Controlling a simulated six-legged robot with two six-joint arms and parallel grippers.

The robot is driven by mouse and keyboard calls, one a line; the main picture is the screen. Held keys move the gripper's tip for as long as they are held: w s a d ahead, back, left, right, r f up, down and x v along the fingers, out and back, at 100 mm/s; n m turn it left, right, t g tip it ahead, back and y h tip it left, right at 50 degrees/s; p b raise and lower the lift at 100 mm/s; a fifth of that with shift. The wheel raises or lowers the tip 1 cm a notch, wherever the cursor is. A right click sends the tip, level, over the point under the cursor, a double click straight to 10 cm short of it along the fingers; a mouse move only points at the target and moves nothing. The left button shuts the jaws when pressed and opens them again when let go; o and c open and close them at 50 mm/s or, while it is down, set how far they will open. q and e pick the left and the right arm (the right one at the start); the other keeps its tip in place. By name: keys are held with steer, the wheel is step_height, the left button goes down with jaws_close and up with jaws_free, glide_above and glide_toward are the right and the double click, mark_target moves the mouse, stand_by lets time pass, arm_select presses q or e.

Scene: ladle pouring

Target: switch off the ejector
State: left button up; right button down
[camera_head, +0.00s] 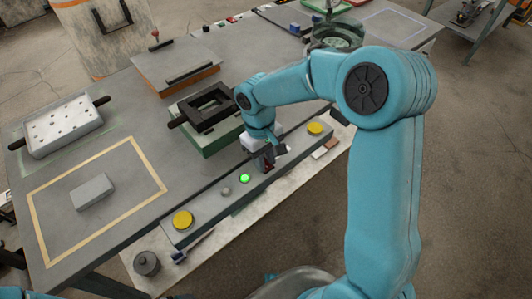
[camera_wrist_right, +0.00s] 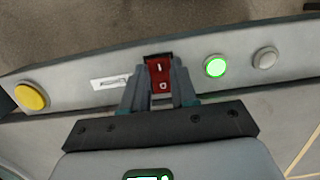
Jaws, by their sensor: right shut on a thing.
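The ejector switch is a red rocker (camera_wrist_right: 158,72) marked I and O, set in the grey control strip (camera_head: 207,207). In the right wrist view, the fingers of my right gripper (camera_wrist_right: 160,80) stand on both sides of the rocker and are shut on it. In the head view my right gripper (camera_head: 266,160) reaches down to the strip and mostly hides the rocker. A green lamp (camera_head: 244,178) beside it is lit; it also shows lit in the wrist view (camera_wrist_right: 215,66). My left gripper is not in view.
Yellow buttons (camera_head: 183,221) (camera_head: 315,128) sit at both ends of the strip, and a grey button (camera_head: 226,191) is next to the lamp. A black frame on a green box (camera_head: 210,140) stands close behind my right gripper. A grey block (camera_head: 92,192) lies inside a taped rectangle.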

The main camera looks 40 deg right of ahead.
steer(key=shift+w+r+g+p, duration=0.15)
steer(key=shift+w+g+p, duration=0.1)
steer(key=shift+g+p, duration=0.45)
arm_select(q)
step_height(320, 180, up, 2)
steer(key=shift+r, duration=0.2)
arm_select(e)
steer(key=c, duration=0.9)
jaws_free()
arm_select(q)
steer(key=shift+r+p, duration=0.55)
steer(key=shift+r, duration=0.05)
arm_select(e)
steer(key=v, duration=1.6)
steer(key=shift+r, duration=0.1)
steer(key=shift+s, duration=0.1)
